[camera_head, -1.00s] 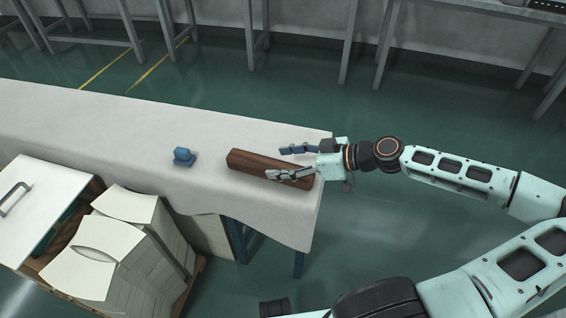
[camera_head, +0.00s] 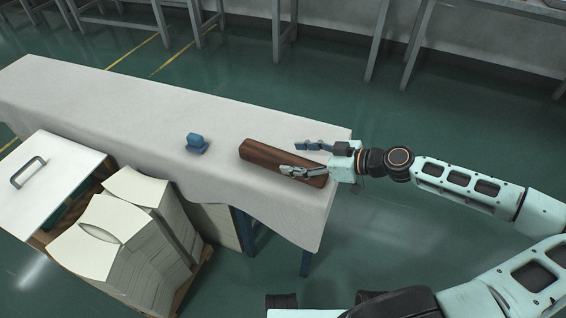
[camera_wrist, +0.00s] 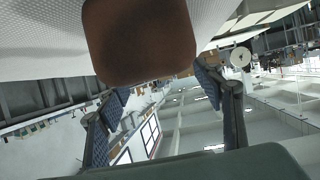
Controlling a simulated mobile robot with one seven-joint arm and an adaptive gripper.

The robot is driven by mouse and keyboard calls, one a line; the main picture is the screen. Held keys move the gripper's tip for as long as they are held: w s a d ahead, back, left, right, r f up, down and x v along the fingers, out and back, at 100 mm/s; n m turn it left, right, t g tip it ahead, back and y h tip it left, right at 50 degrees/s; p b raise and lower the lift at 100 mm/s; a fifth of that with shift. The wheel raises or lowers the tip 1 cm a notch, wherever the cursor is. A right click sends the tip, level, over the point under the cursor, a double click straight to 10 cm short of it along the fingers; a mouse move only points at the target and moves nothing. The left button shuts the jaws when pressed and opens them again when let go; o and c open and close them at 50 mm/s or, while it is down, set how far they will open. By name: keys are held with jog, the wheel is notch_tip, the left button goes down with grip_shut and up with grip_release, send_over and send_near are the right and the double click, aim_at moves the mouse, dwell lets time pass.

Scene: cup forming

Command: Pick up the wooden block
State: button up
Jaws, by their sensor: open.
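The wooden block (camera_head: 262,153) is a long dark-brown bar lying on the white-covered table (camera_head: 120,105) near its right end. My gripper (camera_head: 291,157) is open at the right end of the block. In the head view, one finger shows beyond the block's far side and the other overlaps its near side. In the wrist view, the block's brown end face (camera_wrist: 140,40) fills the upper middle, and my gripper (camera_wrist: 160,92) has its two fingers spread apart below it in the picture. I cannot tell whether either finger touches the block.
A small blue object (camera_head: 196,143) stands on the table left of the block. Stacks of white sheets (camera_head: 115,238) and a white lidded box (camera_head: 45,185) stand in front of the table. The table's right edge is close to my gripper.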

aim_at(283, 159)
jog(key=x, duration=0.3)
jog(key=shift+s+a+f+b, duration=0.2)
jog(key=shift+a+f+b, duration=0.15)
jog(key=shift+a+f, duration=0.1)
jog(key=shift+w+a+f, duration=0.1)
jog(key=shift+w+a, duration=0.1)
jog(key=shift+a, duration=0.05)
jog(key=shift+c, duration=0.7)
grip_shut()
